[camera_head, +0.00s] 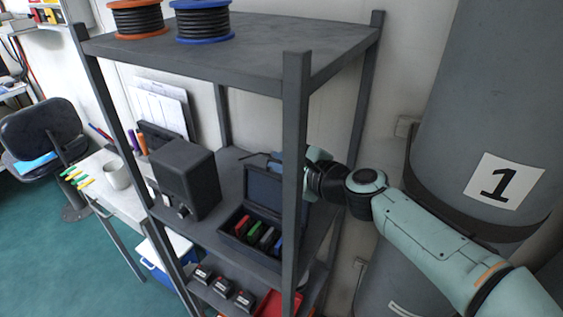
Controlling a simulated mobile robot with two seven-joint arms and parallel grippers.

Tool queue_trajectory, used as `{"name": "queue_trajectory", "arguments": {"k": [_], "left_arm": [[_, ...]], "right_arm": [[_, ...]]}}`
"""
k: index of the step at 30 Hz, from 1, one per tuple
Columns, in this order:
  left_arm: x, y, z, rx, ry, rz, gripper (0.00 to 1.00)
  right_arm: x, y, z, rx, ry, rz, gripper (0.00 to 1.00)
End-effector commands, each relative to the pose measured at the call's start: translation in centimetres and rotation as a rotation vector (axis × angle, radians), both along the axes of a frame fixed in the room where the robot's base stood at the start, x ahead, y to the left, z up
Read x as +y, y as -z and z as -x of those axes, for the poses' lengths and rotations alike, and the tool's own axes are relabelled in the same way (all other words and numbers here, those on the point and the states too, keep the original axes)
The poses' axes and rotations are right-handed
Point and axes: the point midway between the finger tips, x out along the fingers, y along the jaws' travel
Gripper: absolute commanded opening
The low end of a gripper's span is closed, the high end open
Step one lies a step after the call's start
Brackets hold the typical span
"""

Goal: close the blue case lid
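The blue case, dark navy in this light, stands on the middle shelf in the head view, with its base (250,238) holding several coloured items. Its lid (264,188) is open and stands roughly upright at the back of the base. My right gripper (274,160) is at the top rear of the lid. The shelf's front post hides part of it, and I cannot tell whether its fingers are open or touch the lid. My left gripper is not in view.
The grey front post (293,185) stands close to the case's right side. A black box (185,178) stands left of the case. Cable spools (203,22) sit on the top shelf. A large grey cylinder (490,110) stands at the right. Small black devices (222,287) lie below.

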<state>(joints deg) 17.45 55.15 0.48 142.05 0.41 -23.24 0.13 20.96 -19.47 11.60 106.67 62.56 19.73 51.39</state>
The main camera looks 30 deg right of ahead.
Motion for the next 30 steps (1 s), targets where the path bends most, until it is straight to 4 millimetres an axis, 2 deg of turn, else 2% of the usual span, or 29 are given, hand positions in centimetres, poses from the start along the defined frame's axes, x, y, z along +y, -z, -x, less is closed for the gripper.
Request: {"name": "queue_trajectory", "arguments": {"k": [6, 10, 18, 19, 20, 30], "left_arm": [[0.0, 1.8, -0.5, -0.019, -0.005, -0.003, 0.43], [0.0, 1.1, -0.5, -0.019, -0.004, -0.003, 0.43], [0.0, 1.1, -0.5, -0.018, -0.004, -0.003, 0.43], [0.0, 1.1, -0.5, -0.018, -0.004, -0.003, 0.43], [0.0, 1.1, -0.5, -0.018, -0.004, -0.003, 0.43], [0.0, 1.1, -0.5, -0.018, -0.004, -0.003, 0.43]], "right_arm": [[1.7, 0.1, 0.8, -0.054, -0.004, 0.101, 0.00], [2.9, -0.4, 1.5, -0.057, -0.002, 0.110, 0.00], [3.0, -0.2, 1.6, -0.054, 0.001, 0.110, 0.00], [3.0, -0.2, 1.6, -0.054, 0.001, 0.110, 0.17], [3.0, -0.2, 1.6, -0.054, 0.000, 0.109, 0.20], [3.0, -0.3, 1.6, -0.057, 0.000, 0.109, 0.20]]}}
